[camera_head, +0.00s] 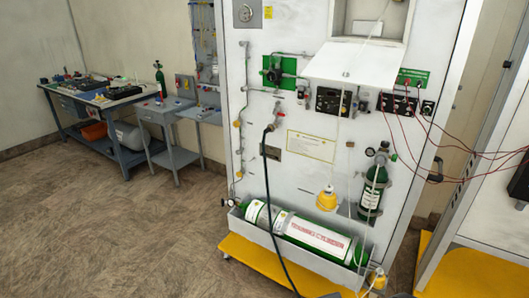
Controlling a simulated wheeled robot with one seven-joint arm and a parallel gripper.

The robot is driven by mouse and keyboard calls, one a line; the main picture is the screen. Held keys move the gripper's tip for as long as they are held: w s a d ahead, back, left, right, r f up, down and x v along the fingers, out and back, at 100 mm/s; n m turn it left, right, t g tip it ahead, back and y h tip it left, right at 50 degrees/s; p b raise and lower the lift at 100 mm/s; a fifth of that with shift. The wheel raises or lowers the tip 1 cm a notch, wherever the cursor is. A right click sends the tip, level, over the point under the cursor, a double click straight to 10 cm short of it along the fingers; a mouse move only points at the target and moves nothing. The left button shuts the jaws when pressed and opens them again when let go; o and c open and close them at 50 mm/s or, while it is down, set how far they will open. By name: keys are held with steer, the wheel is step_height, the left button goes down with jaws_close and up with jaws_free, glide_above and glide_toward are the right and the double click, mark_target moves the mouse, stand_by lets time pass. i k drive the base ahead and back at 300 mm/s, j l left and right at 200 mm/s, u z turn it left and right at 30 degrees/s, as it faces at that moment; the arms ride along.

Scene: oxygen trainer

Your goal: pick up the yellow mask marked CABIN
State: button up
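A yellow mask (327,199) with a pale top hangs on a thin line in front of the white panel, above the right part of the green cylinder. A second yellow mask-like thing (378,279) is low at the right end of the cylinder tray, near the picture's bottom edge. No CABIN marking can be read on either, so I cannot tell which one bears it. My gripper cannot be made out. Small dark shapes at the bottom edge beside the lower yellow thing are too cut off to identify.
A green-and-white cylinder (315,234) lies in a grey tray on a yellow base (262,263). A small green bottle (372,190) is mounted right of the hanging mask. A dark hose (267,190) and red wires (448,178) cross nearby. Floor (110,235) at left is clear.

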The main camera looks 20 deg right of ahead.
mark_target(326, 201)
steer(key=i+j+z, duration=0.35)
steer(key=i, duration=0.2)
steer(key=i+j+z, duration=0.35)
steer(key=i, duration=0.2)
steer(key=i+j+z, duration=0.35)
steer(key=i+j, duration=0.1)
steer(key=j, duration=0.1)
